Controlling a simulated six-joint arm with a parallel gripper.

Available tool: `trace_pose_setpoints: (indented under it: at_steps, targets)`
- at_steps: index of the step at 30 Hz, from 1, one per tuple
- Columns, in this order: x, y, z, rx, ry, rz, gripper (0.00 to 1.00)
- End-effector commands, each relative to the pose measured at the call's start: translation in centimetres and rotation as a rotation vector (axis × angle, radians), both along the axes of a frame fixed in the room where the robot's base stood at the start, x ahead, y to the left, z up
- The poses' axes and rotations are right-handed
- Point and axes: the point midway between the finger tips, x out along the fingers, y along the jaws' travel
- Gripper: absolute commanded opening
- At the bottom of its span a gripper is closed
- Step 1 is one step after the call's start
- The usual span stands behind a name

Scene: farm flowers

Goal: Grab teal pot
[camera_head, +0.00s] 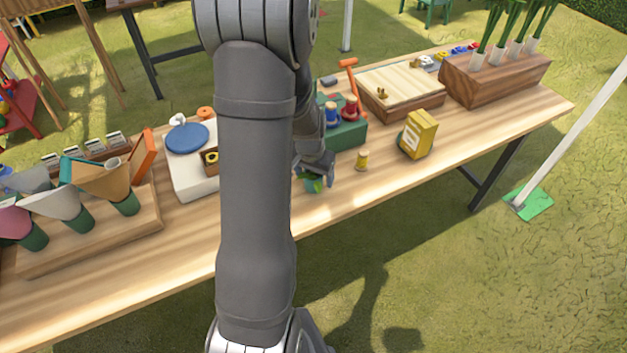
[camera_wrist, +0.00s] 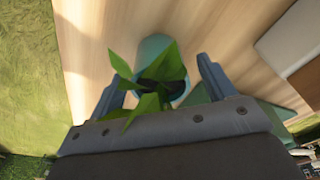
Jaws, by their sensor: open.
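The teal pot (camera_wrist: 152,46) holds a green leafy plant (camera_wrist: 160,72) and stands on the wooden table. In the wrist view my open gripper (camera_wrist: 165,80) has one finger on each side of the plant, with the pot between or just beyond the fingertips. I cannot tell whether the fingers touch the pot. In the head view the teal pot (camera_head: 312,186) shows only partly, low under my gripper (camera_head: 318,172), close to the table's front edge. My arm hides part of this area.
A yellow spool (camera_head: 362,161) and a yellow box (camera_head: 418,134) stand to the right. A green box with spools (camera_head: 347,135) is just behind. A white scale with a blue plate (camera_head: 188,137) is to the left. The table's front edge is near.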

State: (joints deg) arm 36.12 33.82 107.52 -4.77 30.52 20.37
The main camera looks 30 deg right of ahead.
Motion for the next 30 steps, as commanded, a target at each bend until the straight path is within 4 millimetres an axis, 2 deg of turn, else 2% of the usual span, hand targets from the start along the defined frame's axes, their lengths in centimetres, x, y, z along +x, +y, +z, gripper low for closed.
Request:
trace_pose_setpoints:
  at_steps: [4,11,12,20,30]
  targets:
    - [0.12,-0.11,-1.10,0.001,0.001,0.001,0.76]
    - [0.16,-0.14,-1.22,-0.001,0.000,0.001,0.76]
    - [0.16,-0.14,-1.22,-0.001,0.000,0.001,0.74]
    - [0.16,-0.12,-1.20,-0.001,0.000,0.001,0.23]
    - [0.19,-0.15,-0.87,-0.001,-0.002,0.001,0.23]
